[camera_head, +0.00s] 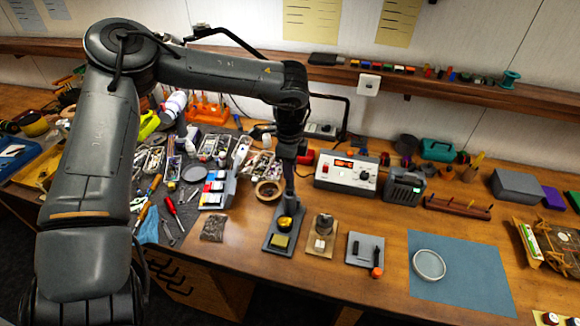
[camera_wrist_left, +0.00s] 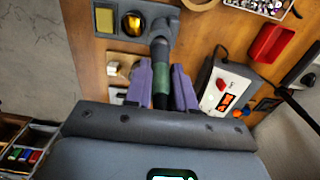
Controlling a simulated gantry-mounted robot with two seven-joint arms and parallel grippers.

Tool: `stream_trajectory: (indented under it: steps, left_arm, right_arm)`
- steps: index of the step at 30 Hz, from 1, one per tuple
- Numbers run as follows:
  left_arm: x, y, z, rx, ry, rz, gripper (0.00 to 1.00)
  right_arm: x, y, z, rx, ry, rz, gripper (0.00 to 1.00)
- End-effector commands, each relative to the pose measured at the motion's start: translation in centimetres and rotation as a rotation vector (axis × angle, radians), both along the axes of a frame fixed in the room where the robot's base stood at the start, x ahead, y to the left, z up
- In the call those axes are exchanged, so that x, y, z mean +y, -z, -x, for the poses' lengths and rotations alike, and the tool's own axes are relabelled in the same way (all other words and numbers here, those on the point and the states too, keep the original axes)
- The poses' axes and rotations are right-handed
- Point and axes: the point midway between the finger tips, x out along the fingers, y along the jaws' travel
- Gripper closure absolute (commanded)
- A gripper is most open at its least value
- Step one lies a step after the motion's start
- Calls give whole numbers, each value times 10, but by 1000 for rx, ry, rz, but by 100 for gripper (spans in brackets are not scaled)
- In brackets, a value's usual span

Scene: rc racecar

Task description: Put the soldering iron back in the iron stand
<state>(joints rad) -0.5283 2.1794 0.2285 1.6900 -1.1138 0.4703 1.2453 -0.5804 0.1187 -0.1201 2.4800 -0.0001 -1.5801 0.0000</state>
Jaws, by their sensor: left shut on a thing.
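The soldering iron (camera_wrist_left: 161,65) is a dark rod with a green grip band, held between the two fingers of my left gripper (camera_wrist_left: 163,88). My left gripper also shows in the head view (camera_head: 288,185), above the iron stand, pointing down. The iron stand (camera_head: 271,244) is a dark grey base with a yellow sponge and a brass-coloured round part. In the left wrist view the stand (camera_wrist_left: 118,41) is at the top, and the iron's far end reaches its right part. I cannot tell whether the iron is inside the holder or just above it. My right gripper is not in view.
The soldering station (camera_head: 345,172) with a red display stands behind and right of the stand. A tape roll (camera_head: 268,190) is close behind left. A wooden block holder (camera_head: 321,243) and a grey plate (camera_head: 365,250) stand to the right. A blue mat (camera_head: 465,285) lies farther right.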

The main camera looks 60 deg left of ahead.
Motion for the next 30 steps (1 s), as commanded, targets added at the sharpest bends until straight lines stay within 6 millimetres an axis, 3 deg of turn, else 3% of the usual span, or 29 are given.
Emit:
stream_trajectory:
  steps: [16, 28, 29, 30]
  left_arm:
    - [0, 18, 0, 0, 0, 0, 100]
    - [0, 19, 0, 0, 0, 0, 100]
    - [0, 19, 0, 0, 0, 0, 75]
    - [0, 19, 0, 0, 0, 0, 68]
  right_arm:
    - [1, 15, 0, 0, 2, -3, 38]
    - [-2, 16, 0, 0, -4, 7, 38]
    - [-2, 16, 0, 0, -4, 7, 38]
    - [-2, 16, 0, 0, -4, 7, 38]
